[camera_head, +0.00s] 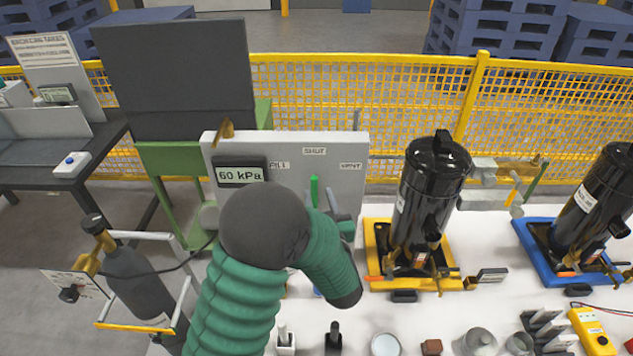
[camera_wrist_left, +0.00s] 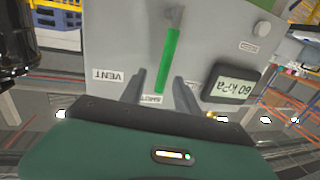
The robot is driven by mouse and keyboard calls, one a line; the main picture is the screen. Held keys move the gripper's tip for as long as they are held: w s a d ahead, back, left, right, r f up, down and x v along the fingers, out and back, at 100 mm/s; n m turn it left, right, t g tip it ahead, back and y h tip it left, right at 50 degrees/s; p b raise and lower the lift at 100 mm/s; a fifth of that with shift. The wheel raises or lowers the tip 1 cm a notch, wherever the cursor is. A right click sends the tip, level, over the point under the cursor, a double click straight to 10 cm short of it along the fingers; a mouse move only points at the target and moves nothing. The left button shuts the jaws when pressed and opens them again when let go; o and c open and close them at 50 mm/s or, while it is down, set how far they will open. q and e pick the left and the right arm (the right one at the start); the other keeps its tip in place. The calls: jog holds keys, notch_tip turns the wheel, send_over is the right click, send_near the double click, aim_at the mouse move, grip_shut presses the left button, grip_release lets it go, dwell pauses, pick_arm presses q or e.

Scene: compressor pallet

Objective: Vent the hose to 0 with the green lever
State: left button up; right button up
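The green lever (camera_head: 314,190) stands upright on the pale valve panel (camera_head: 345,148), in line with the SHUT label. The panel's display (camera_head: 240,172) reads 60 kPa. The VENT label is right of SHUT, and the FILL label is to its left, partly covered. In the wrist view, turned upside down, the green lever (camera_wrist_left: 167,62) runs between the two spread dark fingers of my left gripper (camera_wrist_left: 160,82). The gripper is open, and I see gaps on both sides of the lever. In the head view my forearm hides much of the gripper and the panel's lower part. My right gripper is not in view.
A black compressor (camera_head: 428,195) in a yellow tray (camera_head: 373,237) stands right of the panel. Another stands in a blue tray (camera_head: 545,262). A gas bottle (camera_head: 140,280) is at left. Small parts line the table's front. A yellow fence (camera_head: 370,95) runs behind.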

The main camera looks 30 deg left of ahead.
aim_at(315, 188)
pick_arm(q)
jog(key=x, duration=0.4)
jog(key=shift+a+r+p, duration=0.2)
jog(key=shift+a+p, duration=0.1)
jog(key=shift+a, duration=0.2)
jog(key=shift+w+d, duration=0.15)
jog(key=shift+d, duration=0.1)
jog(key=shift+c, duration=0.4)
jog(key=shift+a, duration=0.15)
grip_shut()
